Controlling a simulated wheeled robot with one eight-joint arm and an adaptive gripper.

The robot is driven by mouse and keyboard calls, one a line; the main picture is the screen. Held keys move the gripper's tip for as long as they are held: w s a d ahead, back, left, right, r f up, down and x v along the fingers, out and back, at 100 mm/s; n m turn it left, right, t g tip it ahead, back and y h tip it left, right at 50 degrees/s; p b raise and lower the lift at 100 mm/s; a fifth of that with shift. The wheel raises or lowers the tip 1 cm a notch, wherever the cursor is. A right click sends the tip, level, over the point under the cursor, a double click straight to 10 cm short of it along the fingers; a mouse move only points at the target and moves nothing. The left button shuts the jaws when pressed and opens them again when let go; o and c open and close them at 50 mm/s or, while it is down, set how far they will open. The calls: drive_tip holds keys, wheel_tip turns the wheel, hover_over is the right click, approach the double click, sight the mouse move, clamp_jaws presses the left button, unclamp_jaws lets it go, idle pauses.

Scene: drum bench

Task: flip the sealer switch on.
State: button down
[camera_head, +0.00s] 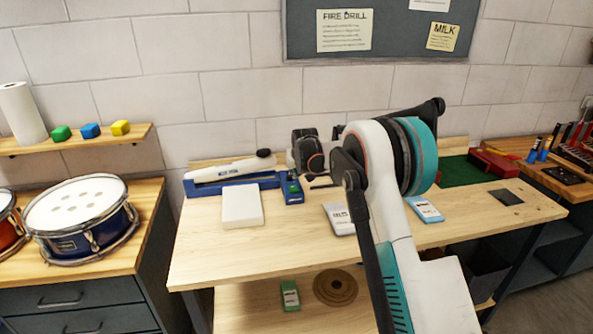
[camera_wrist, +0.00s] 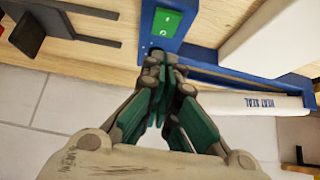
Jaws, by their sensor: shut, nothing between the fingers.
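The heat sealer has a blue base (camera_head: 235,186) and a long white arm (camera_head: 228,169); it stands at the back left of the bench. Its green rocker switch (camera_head: 294,187) sits on the blue block at the sealer's right end. In the wrist view the switch (camera_wrist: 165,22) is at the top centre, with a small white mark; I cannot tell which way it is tipped. My gripper (camera_wrist: 163,62) is shut and empty, its teal-padded fingers together. The fingertips appear just below the switch in that view, over the blue housing's edge; contact is unclear.
A white block (camera_head: 242,207) lies in front of the sealer. A grey packet (camera_head: 338,218) and a blue-and-white packet (camera_head: 424,209) lie on the bench, partly near my arm. A dark forked object (camera_wrist: 75,32) is beside the switch in the wrist view. The front left benchtop is clear.

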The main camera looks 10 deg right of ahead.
sight(293, 188)
drive_tip(key=x, duration=0.3)
drive_tip(key=shift+f+b, duration=0.1)
drive_tip(key=shift+b, duration=0.2)
drive_tip(key=shift+s+f+b, duration=0.2)
drive_tip(key=shift+f+b, duration=0.15)
drive_tip(key=shift+f, duration=1.45)
drive_tip(key=shift+s, duration=0.1)
drive_tip(key=shift+s+f+b, duration=0.3)
drive_tip(key=shift+f+b, duration=0.25)
drive_tip(key=shift+f, duration=0.15)
drive_tip(key=shift+w+r, duration=0.1)
drive_tip(key=shift+r, duration=0.1)
drive_tip(key=shift+w+r+p, duration=0.3)
drive_tip(key=shift+w+r, duration=0.05)
drive_tip(key=shift+w, duration=0.35)
